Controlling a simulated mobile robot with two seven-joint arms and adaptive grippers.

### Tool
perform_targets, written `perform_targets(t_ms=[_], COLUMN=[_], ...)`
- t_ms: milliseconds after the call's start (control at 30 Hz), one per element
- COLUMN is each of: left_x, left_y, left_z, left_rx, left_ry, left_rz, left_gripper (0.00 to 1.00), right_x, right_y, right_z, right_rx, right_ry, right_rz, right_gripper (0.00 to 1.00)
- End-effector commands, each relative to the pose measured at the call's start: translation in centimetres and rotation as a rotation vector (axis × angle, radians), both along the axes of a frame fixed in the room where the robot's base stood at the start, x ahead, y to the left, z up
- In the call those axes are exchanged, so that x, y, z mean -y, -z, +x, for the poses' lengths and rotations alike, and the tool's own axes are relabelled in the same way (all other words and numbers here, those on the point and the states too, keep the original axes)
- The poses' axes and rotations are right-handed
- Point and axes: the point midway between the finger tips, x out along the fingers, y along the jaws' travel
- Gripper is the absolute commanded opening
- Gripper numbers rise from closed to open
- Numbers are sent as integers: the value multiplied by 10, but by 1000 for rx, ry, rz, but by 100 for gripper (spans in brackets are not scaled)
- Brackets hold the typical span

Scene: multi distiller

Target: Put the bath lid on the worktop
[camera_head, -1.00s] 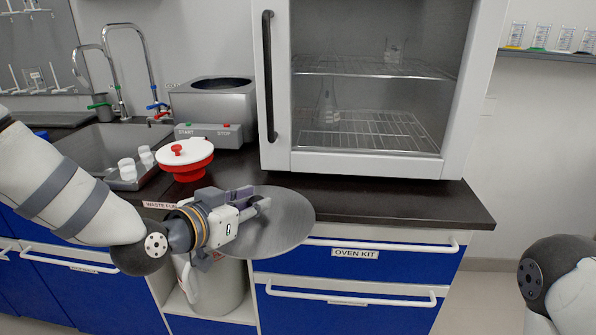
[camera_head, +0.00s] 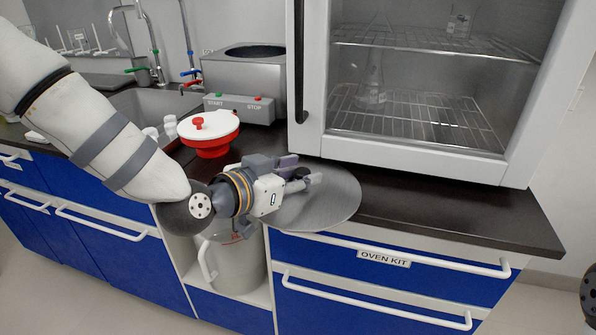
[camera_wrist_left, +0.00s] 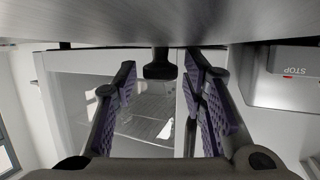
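The bath lid (camera_head: 335,203) is a flat grey metal disc with a dark knob (camera_wrist_left: 160,66). My left gripper (camera_head: 300,175) is at the knob. In the left wrist view its purple-padded fingers (camera_wrist_left: 160,62) stand on either side of the knob, with gaps showing. The lid fills the top of that view. The bath (camera_head: 240,85) is open behind. My right gripper is out of view.
A white oven (camera_head: 425,160) with a glass door stands just behind the lid. A red and white waste funnel (camera_head: 210,140) stands to the left, beside the sink (camera_head: 145,105). The worktop's right end is clear. Blue drawers (camera_head: 370,300) lie below its front edge.

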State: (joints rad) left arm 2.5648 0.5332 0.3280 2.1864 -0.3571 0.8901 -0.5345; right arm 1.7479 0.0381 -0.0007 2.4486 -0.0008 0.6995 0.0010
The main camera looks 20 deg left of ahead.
Motion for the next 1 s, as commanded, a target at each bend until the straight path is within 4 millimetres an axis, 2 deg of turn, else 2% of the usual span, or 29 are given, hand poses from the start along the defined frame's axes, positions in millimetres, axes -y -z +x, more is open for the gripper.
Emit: perform_targets(t_ms=[267,367,467,700,800,1000], left_x=[0,0,-7,-30,-38,-43], left_y=[-1,-8,-15,-38,-43,-43], left_z=[0,-1,-16,-72,-90,-106], left_rx=[1,3,7,13,13,4], left_ry=[0,0,0,-2,-2,0], left_rz=[0,0,1,-1,0,-1], left_gripper=[45,45,45,45,45,45], right_x=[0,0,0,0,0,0], right_y=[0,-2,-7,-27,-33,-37], right_z=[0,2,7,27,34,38], right_rx=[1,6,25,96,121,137], right_ry=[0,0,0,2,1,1], right_rz=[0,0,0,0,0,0], right_gripper=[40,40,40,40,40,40])
